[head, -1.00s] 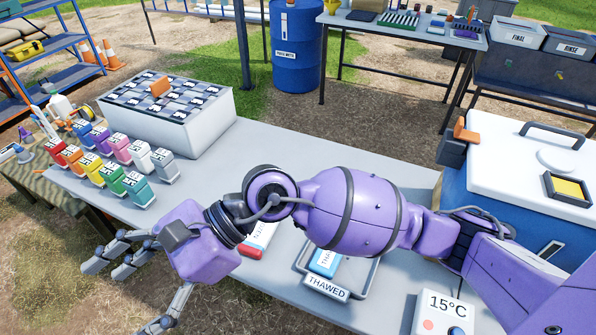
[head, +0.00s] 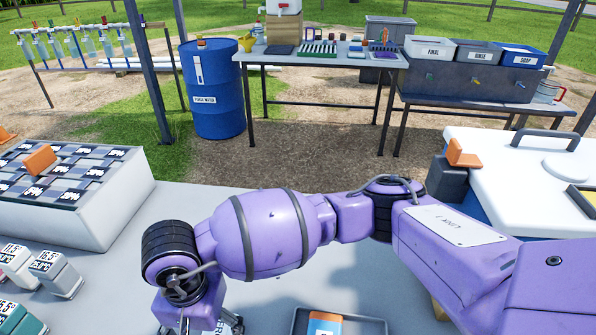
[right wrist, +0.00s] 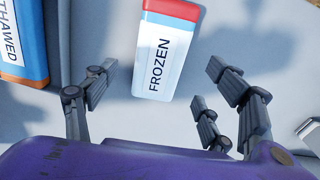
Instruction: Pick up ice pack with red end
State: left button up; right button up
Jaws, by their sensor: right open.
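The ice pack with the red end (right wrist: 164,62) lies on the grey table in the right wrist view. It is white, labelled FROZEN, with its red end at the top of the picture. My right gripper (right wrist: 158,82) is open, its fingers spread to either side of the pack's near part, and the pack is not gripped. In the head view my right arm reaches in from the right and bends down at the bottom edge, where the fingers are mostly out of frame. My left gripper is not in view.
A THAWED pack with an orange end (right wrist: 25,45) lies left of the FROZEN pack; in the head view (head: 325,322) it sits in a grey tray (head: 372,326). A white box with a checkered top (head: 75,212) stands left, a cooler (head: 500,165) right.

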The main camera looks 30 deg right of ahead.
jog(key=f, duration=0.4)
jog(key=shift+s+a+f+p, duration=0.15)
jog(key=shift+s+f+p, duration=0.1)
jog(key=shift+s+p, duration=0.1)
jog(key=shift+w+f, duration=0.1)
jog(key=shift+f, duration=0.45)
jog(key=shift+r, duration=0.1)
jog(key=c, duration=1.5)
